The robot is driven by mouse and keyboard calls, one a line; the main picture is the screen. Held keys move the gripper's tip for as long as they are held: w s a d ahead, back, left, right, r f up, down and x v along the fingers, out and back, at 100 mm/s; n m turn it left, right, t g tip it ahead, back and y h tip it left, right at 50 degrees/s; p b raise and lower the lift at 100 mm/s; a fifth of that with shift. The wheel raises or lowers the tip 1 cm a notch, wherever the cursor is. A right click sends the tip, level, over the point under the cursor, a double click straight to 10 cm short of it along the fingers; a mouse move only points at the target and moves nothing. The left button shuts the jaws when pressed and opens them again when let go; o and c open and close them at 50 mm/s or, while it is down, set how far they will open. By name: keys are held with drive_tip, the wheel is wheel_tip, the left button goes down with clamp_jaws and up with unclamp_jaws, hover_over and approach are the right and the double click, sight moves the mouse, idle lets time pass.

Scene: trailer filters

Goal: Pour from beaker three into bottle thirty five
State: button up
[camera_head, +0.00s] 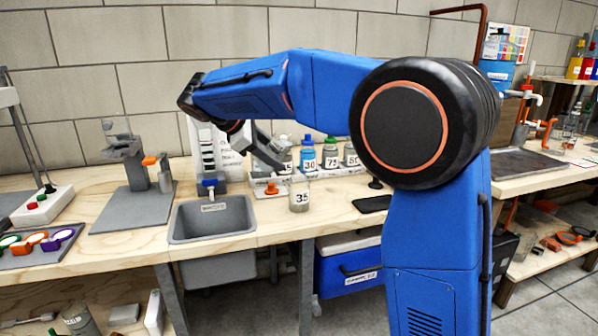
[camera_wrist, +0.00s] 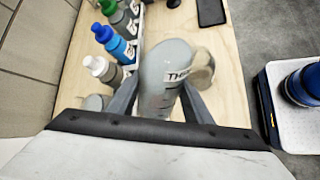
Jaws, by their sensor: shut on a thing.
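In the head view my gripper (camera_head: 268,158) is above and just left of bottle thirty five; the beaker is hard to make out there. Contents are unclear.
A grey sink (camera_head: 212,222) is to the left. A dark flat pad (camera_head: 373,204) lies right. A blue cooler (camera_head: 345,265) is below the bench.

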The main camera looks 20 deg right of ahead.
drive_tip(key=shift+r, duration=0.15)
drive_tip(key=shift+s+d+f+m+t+y, duration=0.1)
drive_tip(key=shift+f+m+t+y, duration=0.2)
drive_tip(key=shift+t+y, duration=0.2)
idle(0.8)
drive_tip(key=shift+f+m+t+y+p, duration=0.2)
drive_tip(key=shift+m+t+y, duration=0.15)
drive_tip(key=shift+t+y, duration=0.2)
drive_tip(key=shift+f+m+t+y+p, duration=0.2)
drive_tip(key=shift+m+t+y, duration=0.2)
drive_tip(key=shift+y, duration=0.25)
idle(2.0)
drive_tip(key=shift+a+r+m+t+y, duration=0.25)
drive_tip(key=shift+r+t+y, duration=0.15)
drive_tip(key=shift+r+t, duration=0.2)
idle(1.4)
drive_tip(key=shift+d+r+t+y+p, duration=0.25)
drive_tip(key=shift+r+t+y+p, duration=0.05)
drive_tip(key=shift+t, duration=0.05)
idle(1.0)
